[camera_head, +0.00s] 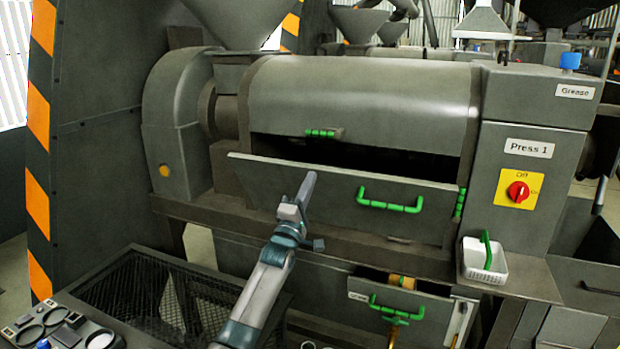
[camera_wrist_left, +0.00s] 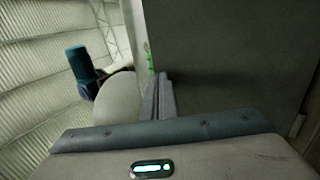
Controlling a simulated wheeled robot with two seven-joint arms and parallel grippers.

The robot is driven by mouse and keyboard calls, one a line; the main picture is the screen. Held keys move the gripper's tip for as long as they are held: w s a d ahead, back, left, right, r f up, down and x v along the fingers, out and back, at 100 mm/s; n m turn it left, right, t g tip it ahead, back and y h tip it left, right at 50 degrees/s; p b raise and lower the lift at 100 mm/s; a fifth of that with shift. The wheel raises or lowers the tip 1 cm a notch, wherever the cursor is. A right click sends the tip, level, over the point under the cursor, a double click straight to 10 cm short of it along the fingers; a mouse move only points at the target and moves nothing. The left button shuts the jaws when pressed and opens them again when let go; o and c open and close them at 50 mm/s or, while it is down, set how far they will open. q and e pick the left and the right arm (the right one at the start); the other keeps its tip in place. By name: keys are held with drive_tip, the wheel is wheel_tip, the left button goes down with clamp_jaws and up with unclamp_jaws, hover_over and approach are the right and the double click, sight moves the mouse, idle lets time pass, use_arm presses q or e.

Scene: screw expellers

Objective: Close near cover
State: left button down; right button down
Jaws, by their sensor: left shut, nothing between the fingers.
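The near cover (camera_head: 270,172) is a long grey flap on the front of Press 1, with a green handle (camera_head: 390,201) on its right half. It stands tilted outward, and a dark gap shows behind its upper edge. My left gripper (camera_head: 308,178) is shut and empty, in front of the cover to the left of the handle. I cannot tell whether it touches the cover. In the left wrist view my shut fingers (camera_wrist_left: 157,97) point alongside a large dark grey panel (camera_wrist_left: 235,50), probably the cover. My right gripper is not in view.
The rounded upper cover (camera_head: 365,95) with a small green handle lies above the gap. A red switch (camera_head: 517,191) is at right. A white basket (camera_head: 484,262) stands on the ledge below it. A drawer (camera_head: 400,300) with a green handle is below. A mesh bin (camera_head: 130,270) is at lower left.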

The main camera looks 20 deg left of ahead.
use_arm(q)
drive_tip(key=shift+w+r, duration=0.1)
drive_tip(key=shift+w, duration=0.15)
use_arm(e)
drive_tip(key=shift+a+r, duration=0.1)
use_arm(q)
drive_tip(key=shift+w+r, duration=0.1)
drive_tip(key=shift+r, duration=0.05)
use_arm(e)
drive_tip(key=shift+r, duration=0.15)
